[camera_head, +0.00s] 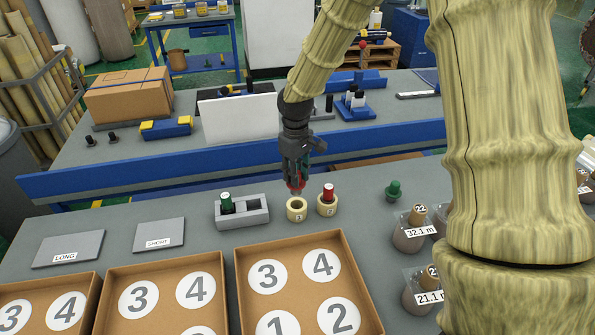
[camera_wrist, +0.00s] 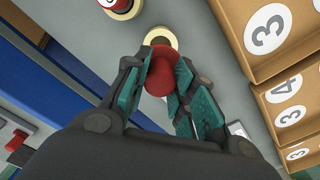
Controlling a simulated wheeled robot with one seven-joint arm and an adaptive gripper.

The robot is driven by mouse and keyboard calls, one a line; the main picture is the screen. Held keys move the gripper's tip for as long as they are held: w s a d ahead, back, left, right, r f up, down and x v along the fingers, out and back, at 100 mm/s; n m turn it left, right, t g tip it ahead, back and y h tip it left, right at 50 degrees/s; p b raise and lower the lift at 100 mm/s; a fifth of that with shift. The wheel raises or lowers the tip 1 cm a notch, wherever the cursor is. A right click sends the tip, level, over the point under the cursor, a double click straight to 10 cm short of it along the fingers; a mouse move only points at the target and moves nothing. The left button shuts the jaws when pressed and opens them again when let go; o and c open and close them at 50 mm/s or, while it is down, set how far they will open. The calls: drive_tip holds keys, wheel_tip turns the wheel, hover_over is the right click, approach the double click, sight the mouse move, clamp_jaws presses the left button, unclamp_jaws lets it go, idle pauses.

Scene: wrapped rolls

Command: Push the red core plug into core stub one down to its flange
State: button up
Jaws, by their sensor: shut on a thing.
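My gripper (camera_head: 295,172) points down and is shut on a red core plug (camera_wrist: 161,74). The plug's red lower end (camera_head: 296,187) shows below the fingertips in the head view. The pale ring of core stub one (camera_head: 297,215) stands on the grey bench just below; its dark opening is visible and looks empty. The plug is above the stub and apart from it. In the wrist view the stub (camera_wrist: 163,35) is partly hidden behind the plug. The fingers (camera_wrist: 168,92) are on either side of the plug.
A second stub (camera_head: 326,210) with a red plug (camera_head: 328,192) in it stands close on the right. A grey two-slot holder (camera_head: 257,215) with a green plug (camera_head: 226,203) is on the left. Another green plug (camera_head: 393,190) stands right. A cardboard tray (camera_head: 243,290) lies in front.

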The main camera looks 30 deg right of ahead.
sight(297, 194)
drive_tip(key=shift+w+f+b, duration=0.2)
drive_tip(key=shift+f+b, duration=0.1)
drive_tip(key=shift+f, duration=0.4)
drive_tip(key=shift+s+f+b, duration=0.4)
drive_tip(key=shift+f+b, duration=0.25)
drive_tip(key=shift+b, duration=0.1)
drive_tip(key=shift+w+f+b, duration=0.2)
drive_tip(key=shift+f+b, duration=0.35)
drive_tip(key=shift+f, duration=0.25)
drive_tip(key=shift+s+d+f, duration=0.1)
drive_tip(key=shift+s+f, duration=0.05)
drive_tip(key=shift+f, duration=0.95)
drive_tip(key=shift+f+b, duration=0.55)
drive_tip(key=shift+f, duration=0.45)
drive_tip(key=o, duration=1)
